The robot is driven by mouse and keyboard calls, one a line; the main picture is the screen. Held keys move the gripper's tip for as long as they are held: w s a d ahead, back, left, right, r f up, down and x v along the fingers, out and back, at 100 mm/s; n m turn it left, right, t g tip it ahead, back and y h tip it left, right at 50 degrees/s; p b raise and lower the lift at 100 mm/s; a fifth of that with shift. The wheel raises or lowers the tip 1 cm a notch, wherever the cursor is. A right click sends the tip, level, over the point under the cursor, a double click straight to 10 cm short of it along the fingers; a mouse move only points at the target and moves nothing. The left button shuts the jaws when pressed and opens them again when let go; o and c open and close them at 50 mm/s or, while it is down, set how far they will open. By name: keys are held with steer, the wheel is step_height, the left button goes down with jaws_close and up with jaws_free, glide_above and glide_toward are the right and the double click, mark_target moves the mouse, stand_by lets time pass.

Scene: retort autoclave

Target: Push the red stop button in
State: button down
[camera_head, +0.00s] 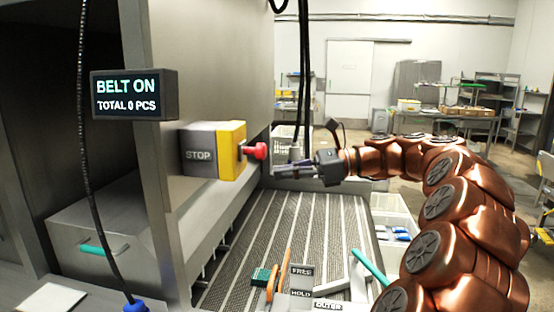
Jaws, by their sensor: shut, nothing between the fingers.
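The red stop button (256,151) sticks out to the right from a yellow plate on a grey box marked STOP (200,156). The box is fixed to the metal wall of the machine, left of the middle. My gripper (278,171) is shut and empty. Its fingers point left, and their tips show just right of and slightly below the red button. A small gap shows between tips and button in this view; their difference in depth is hard to tell.
A black display (134,95) reads BELT ON, TOTAL 0 PCS. A ribbed belt (290,240) runs below my gripper. Black cables (302,80) hang behind my gripper. White bins (395,237) lie right of the belt.

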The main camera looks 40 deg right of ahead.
mark_target(265, 151)
steer(key=s+d+r+m+t, duration=0.2)
steer(key=s+d+m+t, duration=0.1)
steer(key=d, duration=0.8)
steer(key=shift+s+d+r+m+h, duration=0.2)
steer(key=shift+s+d+m+h, duration=0.15)
steer(key=shift+s, duration=0.45)
steer(key=shift+a, duration=0.1)
steer(key=p+x, duration=0.1)
steer(key=x, duration=1.3)
steer(key=shift+w+r, duration=0.15)
steer(key=shift+w+r, duration=0.1)
steer(key=shift+r, duration=0.05)
